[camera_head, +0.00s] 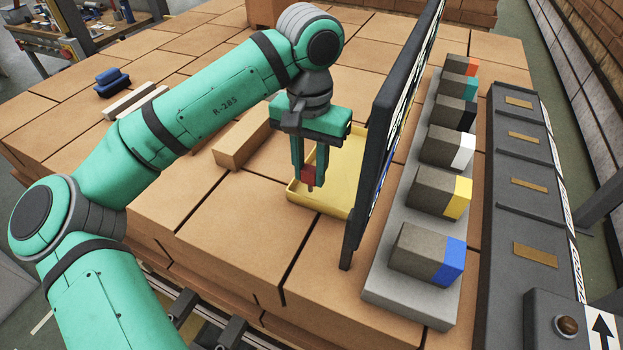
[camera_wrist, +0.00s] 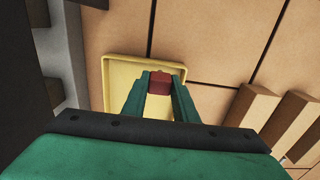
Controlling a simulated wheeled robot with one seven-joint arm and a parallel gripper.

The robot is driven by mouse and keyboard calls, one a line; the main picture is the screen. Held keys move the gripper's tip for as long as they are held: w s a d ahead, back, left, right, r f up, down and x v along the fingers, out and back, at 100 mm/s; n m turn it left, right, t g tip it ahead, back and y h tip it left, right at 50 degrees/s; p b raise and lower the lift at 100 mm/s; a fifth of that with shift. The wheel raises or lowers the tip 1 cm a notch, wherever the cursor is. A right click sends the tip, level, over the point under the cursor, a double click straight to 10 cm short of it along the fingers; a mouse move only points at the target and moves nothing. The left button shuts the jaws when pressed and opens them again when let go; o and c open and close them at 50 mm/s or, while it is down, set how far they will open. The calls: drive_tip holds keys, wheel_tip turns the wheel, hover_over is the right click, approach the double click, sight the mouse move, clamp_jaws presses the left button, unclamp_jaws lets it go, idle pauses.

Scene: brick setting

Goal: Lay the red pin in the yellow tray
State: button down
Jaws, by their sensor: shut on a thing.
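The red pin (camera_head: 308,175) is held between the fingertips of my gripper (camera_head: 307,180). In the wrist view the red pin (camera_wrist: 160,84) sits between the two green fingers of my gripper (camera_wrist: 159,88), which are shut on it. The yellow tray (camera_head: 310,201) lies on the brick surface below and around the pin's position in the head view. In the wrist view the yellow tray (camera_wrist: 113,88) shows behind the fingers, with the pin seen over it. I cannot tell the pin's exact height above the tray floor. The dark panel hides the tray's right part in the head view.
A dark upright panel (camera_head: 384,120) stands close to the right of the tray. Beyond it, a grey board (camera_head: 380,290) bears several blocks with coloured ends. A wooden bar (camera_head: 243,138) lies left of the tray. Bare brick surface (camera_head: 245,220) is free at the front left.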

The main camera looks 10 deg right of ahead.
sight(312, 181)
drive_tip(key=shift+w+d+f, duration=0.1)
drive_tip(key=shift+w+f, duration=0.05)
drive_tip(key=shift+f, duration=0.8)
drive_tip(key=shift+w+d+f, duration=0.1)
drive_tip(key=shift+f, duration=0.8)
drive_tip(key=shift+f, duration=0.1)
drive_tip(key=c, duration=1.4)
unclamp_jaws()
wheel_tip(312, 181, up, 12)
drive_tip(key=shift+r, duration=0.15)
